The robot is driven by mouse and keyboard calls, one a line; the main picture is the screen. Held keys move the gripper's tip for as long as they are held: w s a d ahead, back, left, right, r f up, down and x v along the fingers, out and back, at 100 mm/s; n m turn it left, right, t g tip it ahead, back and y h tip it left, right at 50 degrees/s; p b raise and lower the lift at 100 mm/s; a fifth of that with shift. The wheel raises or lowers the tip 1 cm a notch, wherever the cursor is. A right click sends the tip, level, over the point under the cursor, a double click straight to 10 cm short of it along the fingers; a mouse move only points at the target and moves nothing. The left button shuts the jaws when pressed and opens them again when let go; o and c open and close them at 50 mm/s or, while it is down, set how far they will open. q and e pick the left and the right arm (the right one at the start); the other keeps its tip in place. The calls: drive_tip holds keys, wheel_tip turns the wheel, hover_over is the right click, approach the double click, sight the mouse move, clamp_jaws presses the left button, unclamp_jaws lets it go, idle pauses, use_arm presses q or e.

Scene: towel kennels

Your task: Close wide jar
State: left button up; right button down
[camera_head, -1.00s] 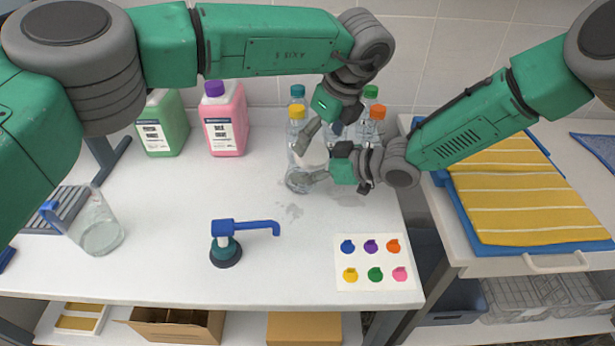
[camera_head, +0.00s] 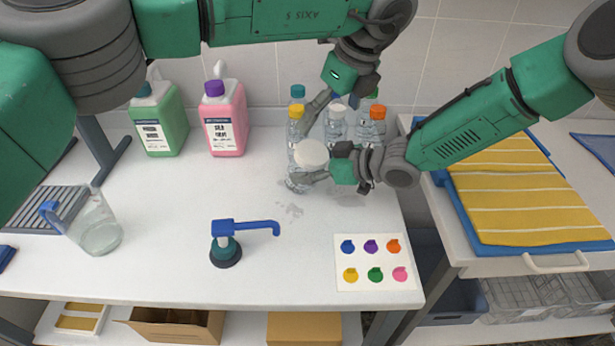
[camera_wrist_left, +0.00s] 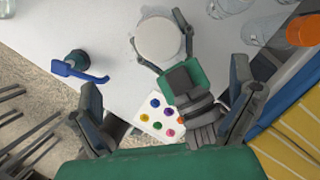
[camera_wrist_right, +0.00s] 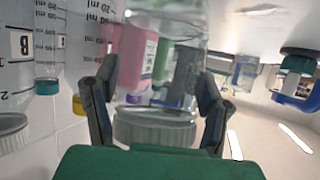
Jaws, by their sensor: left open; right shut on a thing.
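The lid also shows from above in the left wrist view (camera_wrist_left: 158,40). The right wrist view shows its ridged side (camera_wrist_right: 155,127) against the jar's clear body (camera_wrist_right: 165,50); whether it is fully tight I cannot tell. My right gripper (camera_head: 322,165) is shut on the jar from the right side, one finger on either side. My left gripper (camera_head: 340,100) is open and empty, above and behind the lid, apart from it.
Capped bottles, one with an orange cap (camera_head: 377,112), stand close behind the jar. A pink jug (camera_head: 226,125) and green jug (camera_head: 160,125) stand at back left. A blue-spouted pump (camera_head: 226,245), glass pitcher (camera_head: 100,235) and colour-dot card (camera_head: 345,262) lie forward. The centre-left table is clear.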

use_arm(q)
drive_tip(key=v, duration=0.6)
drive_tip(key=shift+d+r, duration=0.2)
drive_tip(key=shift+r, duration=0.15)
use_arm(e)
drive_tip(key=shift+c, duration=1.2)
unclamp_jaws()
drive_tip(key=v, duration=1.2)
